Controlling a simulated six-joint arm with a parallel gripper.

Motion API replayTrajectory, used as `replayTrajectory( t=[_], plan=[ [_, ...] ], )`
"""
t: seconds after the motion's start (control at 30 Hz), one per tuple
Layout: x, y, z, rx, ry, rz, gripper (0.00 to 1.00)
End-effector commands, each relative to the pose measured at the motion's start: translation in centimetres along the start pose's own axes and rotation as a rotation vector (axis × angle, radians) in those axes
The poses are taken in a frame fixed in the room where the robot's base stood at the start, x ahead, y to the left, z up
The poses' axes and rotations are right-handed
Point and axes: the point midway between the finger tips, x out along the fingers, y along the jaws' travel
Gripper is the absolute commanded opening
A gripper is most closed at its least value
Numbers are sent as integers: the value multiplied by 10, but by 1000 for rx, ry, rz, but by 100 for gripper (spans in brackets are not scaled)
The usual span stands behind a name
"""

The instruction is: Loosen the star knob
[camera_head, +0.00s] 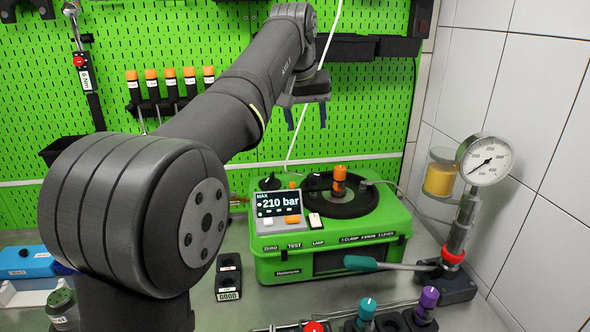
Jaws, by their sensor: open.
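The green test unit (330,235) stands on the bench at centre, with a display (279,202) reading "MAX 210 bar". A small dark knob (269,183) sits on its top left; it may be the star knob, but its shape is too small to be sure. An orange-topped part (339,181) stands upright in the black round plate on the unit's top right. My gripper (306,116) hangs above the unit, its two blue fingers apart and pointing down. It is empty and touches nothing.
A pressure gauge (487,160) on a hand pump with a teal-handled lever (375,264) stands at right. Teal (366,310) and purple (428,298) knobs are at the front. Orange-handled tools (171,85) hang on the green pegboard. My arm hides the left middle.

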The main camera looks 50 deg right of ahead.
Motion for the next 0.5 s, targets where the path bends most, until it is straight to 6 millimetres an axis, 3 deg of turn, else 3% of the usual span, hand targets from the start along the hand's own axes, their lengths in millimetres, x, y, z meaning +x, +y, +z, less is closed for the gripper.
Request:
replayTrajectory(
  t=[0.2,0.37,0.5],
  plan=[
    [8,-1,0,248,-3,-1,55],
    [16,-1,0,305,-5,-1,55],
    [35,-1,0,305,-7,-1,55]
  ],
)
